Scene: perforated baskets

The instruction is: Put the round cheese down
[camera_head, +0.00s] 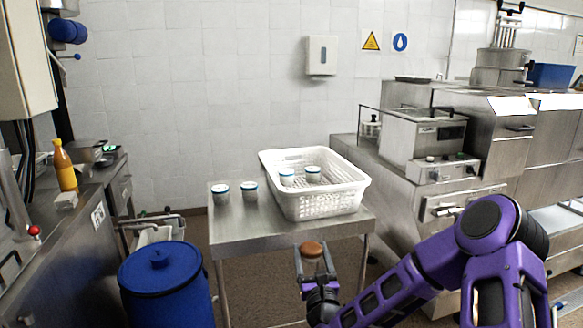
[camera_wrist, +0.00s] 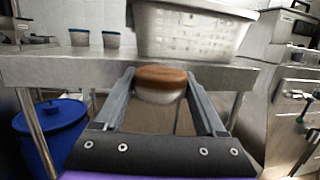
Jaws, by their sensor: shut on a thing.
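The round cheese (camera_wrist: 160,84) has a brown top and a pale lower part. My gripper (camera_head: 311,256) is shut on it, with one finger on each side, and holds it in front of the steel table's near edge. The cheese also shows in the head view (camera_head: 312,248). In the wrist view my gripper (camera_wrist: 160,90) points toward the table (camera_wrist: 60,70), with the cheese between its fingertips. The table also shows in the head view (camera_head: 240,232).
A white perforated basket (camera_head: 322,205) stands on the table with two white, blue-rimmed cups inside. Two similar cups, one at left (camera_head: 221,193) and one beside it (camera_head: 250,191), stand left of it. The table's front left is bare. A blue barrel (camera_head: 165,285) stands at left.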

